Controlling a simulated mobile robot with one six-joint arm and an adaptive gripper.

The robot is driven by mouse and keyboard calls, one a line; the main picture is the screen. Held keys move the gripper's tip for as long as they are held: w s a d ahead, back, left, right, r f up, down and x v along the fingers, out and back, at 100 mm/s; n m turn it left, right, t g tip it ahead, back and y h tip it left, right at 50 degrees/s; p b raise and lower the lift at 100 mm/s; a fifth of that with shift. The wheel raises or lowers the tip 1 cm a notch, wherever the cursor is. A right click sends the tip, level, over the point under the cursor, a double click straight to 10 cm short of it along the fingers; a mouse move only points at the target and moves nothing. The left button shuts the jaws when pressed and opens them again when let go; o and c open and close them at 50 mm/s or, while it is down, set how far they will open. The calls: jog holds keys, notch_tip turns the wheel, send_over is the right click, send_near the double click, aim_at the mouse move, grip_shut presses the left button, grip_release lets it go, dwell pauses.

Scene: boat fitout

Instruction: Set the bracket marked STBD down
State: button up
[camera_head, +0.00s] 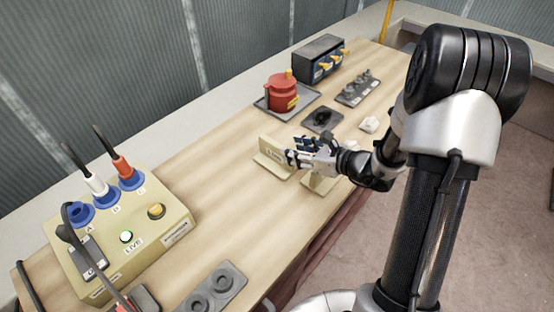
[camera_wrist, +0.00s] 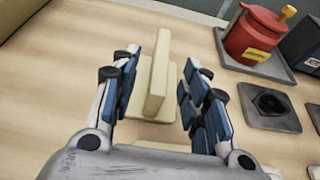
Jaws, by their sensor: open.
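A cream bracket (camera_head: 270,146) with an upright plate and a flat foot stands on the wooden bench in the head view. It also shows in the wrist view (camera_wrist: 157,75), upright between my fingers, with visible gaps on both sides. My gripper (camera_head: 297,152) is open around the plate; its blue-padded fingers also show in the wrist view (camera_wrist: 161,62). A marking on the plate is too small to read, so I cannot tell whether it says STBD. A second cream piece (camera_head: 321,184) is partly hidden below my gripper.
A red pot (camera_head: 283,96) on a grey tray, a dark square plate (camera_head: 322,119) and a small white block (camera_head: 369,124) lie beyond my gripper. A cream connector box (camera_head: 125,235) stands at the left. The bench between box and bracket is clear.

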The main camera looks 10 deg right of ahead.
aim_at(279, 145)
jog(key=shift+x, duration=1)
jog(key=b+x, duration=0.1)
jog(key=x, duration=0.1)
jog(key=b+x, duration=0.1)
jog(key=x, duration=0.1)
jog(key=shift+w+d+f, duration=0.1)
jog(key=shift+d+f, duration=0.05)
jog(key=shift+f, duration=0.2)
jog(key=shift+w+a, duration=0.2)
jog(key=shift+w, duration=0.15)
jog(key=shift+c, duration=0.2)
grip_shut()
